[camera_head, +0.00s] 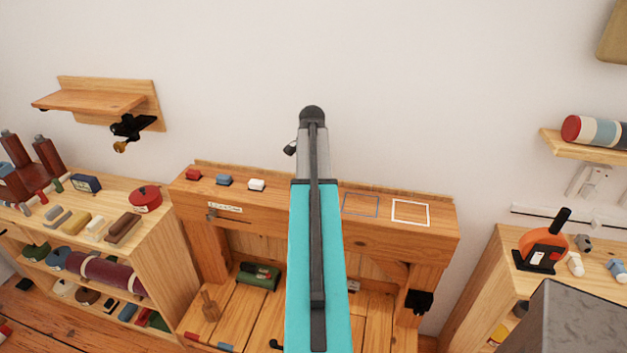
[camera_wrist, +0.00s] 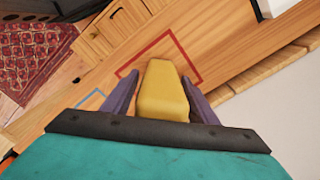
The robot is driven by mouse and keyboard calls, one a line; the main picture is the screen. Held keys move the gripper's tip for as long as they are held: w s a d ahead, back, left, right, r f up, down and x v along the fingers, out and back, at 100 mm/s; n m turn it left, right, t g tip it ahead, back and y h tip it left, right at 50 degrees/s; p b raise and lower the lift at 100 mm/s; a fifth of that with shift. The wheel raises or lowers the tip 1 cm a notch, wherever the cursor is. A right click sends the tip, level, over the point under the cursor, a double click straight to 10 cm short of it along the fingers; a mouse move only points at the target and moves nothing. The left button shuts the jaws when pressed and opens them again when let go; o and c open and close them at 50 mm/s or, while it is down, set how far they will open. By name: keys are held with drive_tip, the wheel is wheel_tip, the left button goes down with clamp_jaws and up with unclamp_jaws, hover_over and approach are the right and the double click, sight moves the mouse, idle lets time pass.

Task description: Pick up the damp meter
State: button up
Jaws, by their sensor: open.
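A yellow block-shaped thing (camera_wrist: 163,88) lies between the fingers of my gripper (camera_wrist: 160,78) in the wrist view. It may be the damp meter, but no display or label shows on it. The purple fingers are open, one on each side of it. Whether either finger touches it I cannot tell. The yellow thing covers part of a red outlined square (camera_wrist: 187,58) on the wooden surface. In the head view my arm hides both the gripper and the yellow thing.
The wooden bench (camera_head: 270,213) carries a blue outline (camera_head: 361,205) and a white outline (camera_head: 411,212), both empty. Small red, blue and white pieces (camera_head: 225,180) stand at its left. Loaded shelves (camera_head: 95,240) flank it at left, and an orange tool (camera_head: 545,248) stands at right.

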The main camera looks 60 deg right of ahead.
drive_tip(key=c, duration=1.2)
drive_tip(key=shift+c, duration=0.2)
drive_tip(key=shift+r, duration=0.2)
drive_tip(key=shift+r+b, duration=0.9)
drive_tip(key=shift+r, duration=0.65)
drive_tip(key=s+a+r+b, duration=0.1)
drive_tip(key=s+a+b, duration=0.3)
drive_tip(key=a, duration=1)
drive_tip(key=shift+s+a+r, duration=0.15)
drive_tip(key=shift+s+r, duration=0.1)
drive_tip(key=shift+s, duration=1.25)
